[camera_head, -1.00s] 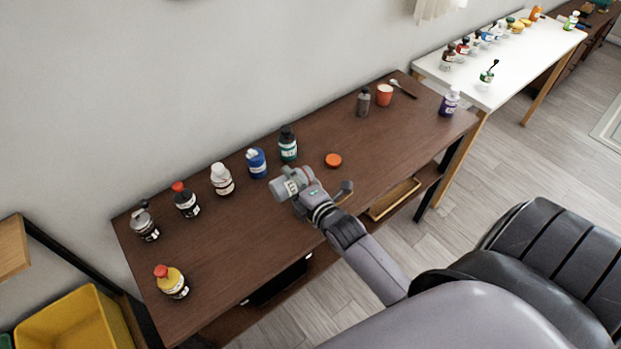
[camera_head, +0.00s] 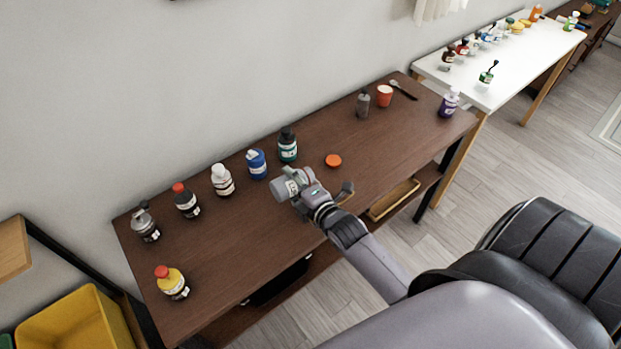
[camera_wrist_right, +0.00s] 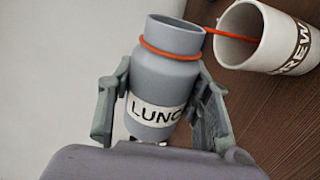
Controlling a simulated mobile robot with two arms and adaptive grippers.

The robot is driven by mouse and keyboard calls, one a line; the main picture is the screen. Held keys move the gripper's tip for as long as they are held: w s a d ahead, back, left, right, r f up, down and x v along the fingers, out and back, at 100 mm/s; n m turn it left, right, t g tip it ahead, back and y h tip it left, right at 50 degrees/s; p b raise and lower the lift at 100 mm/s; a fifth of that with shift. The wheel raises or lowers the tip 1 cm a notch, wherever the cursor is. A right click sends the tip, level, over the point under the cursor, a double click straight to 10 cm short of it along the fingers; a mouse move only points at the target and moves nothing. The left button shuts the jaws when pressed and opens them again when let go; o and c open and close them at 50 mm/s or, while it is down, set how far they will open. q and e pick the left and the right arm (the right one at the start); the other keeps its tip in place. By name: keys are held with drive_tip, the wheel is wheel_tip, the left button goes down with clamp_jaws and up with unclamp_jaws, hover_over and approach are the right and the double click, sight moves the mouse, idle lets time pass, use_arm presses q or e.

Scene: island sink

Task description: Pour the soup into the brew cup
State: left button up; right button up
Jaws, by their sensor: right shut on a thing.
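A grey lunch flask (camera_wrist_right: 166,80) with an orange ring and a "LUNC…" label is held between the fingers of my right gripper (camera_wrist_right: 165,105) in the right wrist view. A thin orange-red stream of soup (camera_wrist_right: 232,35) runs from its mouth into the white brew cup (camera_wrist_right: 272,50), marked "BREW", beside it. In the head view my right gripper (camera_head: 304,190) holds the tilted grey flask (camera_head: 282,190) over the brown table. The cup cannot be made out there. The soup level inside the cup is hidden. My left gripper is not in view.
An orange lid (camera_head: 333,160) lies on the brown table (camera_head: 240,235) behind my gripper. Several bottles, including a blue one (camera_head: 257,163) and a yellow one (camera_head: 172,283), stand along its back and left. A red cup (camera_head: 384,95) stands at the far right.

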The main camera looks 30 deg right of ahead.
drive_tip(key=shift+d+r+m+y+p, duration=0.3)
drive_tip(key=shift+r+m+p, duration=0.2)
drive_tip(key=shift+m+p, duration=0.2)
idle(0.7)
